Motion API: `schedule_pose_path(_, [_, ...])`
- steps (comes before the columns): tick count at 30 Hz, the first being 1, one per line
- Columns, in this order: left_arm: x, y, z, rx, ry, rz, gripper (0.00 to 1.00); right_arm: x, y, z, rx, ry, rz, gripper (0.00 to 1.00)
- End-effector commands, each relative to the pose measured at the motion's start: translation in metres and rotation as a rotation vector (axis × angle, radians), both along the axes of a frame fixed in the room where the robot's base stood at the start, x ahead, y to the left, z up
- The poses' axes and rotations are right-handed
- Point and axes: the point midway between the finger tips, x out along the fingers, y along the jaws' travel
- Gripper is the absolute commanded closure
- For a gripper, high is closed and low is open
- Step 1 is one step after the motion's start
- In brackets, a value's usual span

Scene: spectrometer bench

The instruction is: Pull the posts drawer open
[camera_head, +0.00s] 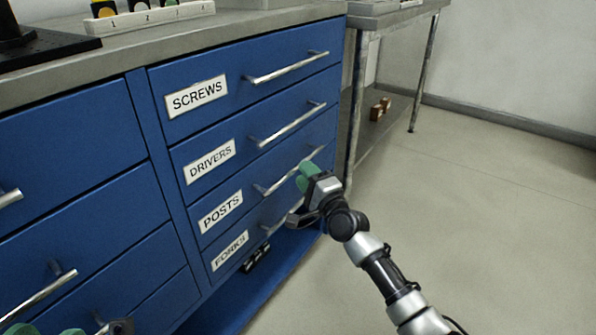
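The posts drawer (240,222) is the third drawer down in the blue cabinet's right-hand column, with a white POSTS label (220,211). Its front looks flush with the drawers around it. Its silver bar handle (276,184) slants up to the right. My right gripper (300,194) is at the right part of this handle, its fingers apart. The green-padded finger overlaps the handle in the picture and the dark finger is lower, near the forks handle. I cannot tell whether it touches the handle. Part of my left gripper (50,331) shows at the bottom left edge, mostly cut off.
The SCREWS (228,82) and DRIVERS (232,138) drawers are above, the FORKS drawer (232,252) below; all look shut. More blue drawers stand at left. A metal table (385,18) with small brown blocks (380,108) on its shelf stands behind. The floor at right is clear.

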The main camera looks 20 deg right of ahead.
Motion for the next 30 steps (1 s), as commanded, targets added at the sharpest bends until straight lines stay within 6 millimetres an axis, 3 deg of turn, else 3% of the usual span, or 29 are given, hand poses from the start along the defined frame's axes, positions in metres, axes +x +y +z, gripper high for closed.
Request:
schedule_pose_path(6, [0.005,-0.001,0.002,0.002,-0.034,0.002,0.57,0.028,0.008,0.003,-0.002,0.000,0.001,0.64])
schedule_pose_path(18, [0.006,-0.001,0.005,0.005,-0.038,0.002,0.57,0.035,0.010,0.006,-0.003,0.001,0.001,0.64])
schedule_pose_path(25, [0.006,-0.001,0.005,0.004,-0.039,0.002,0.57,0.035,0.010,0.006,-0.002,0.001,0.000,0.99])
schedule_pose_path(30, [0.006,-0.001,0.005,0.004,-0.039,0.002,0.57,0.035,0.010,0.006,-0.002,0.001,0.000,1.00])
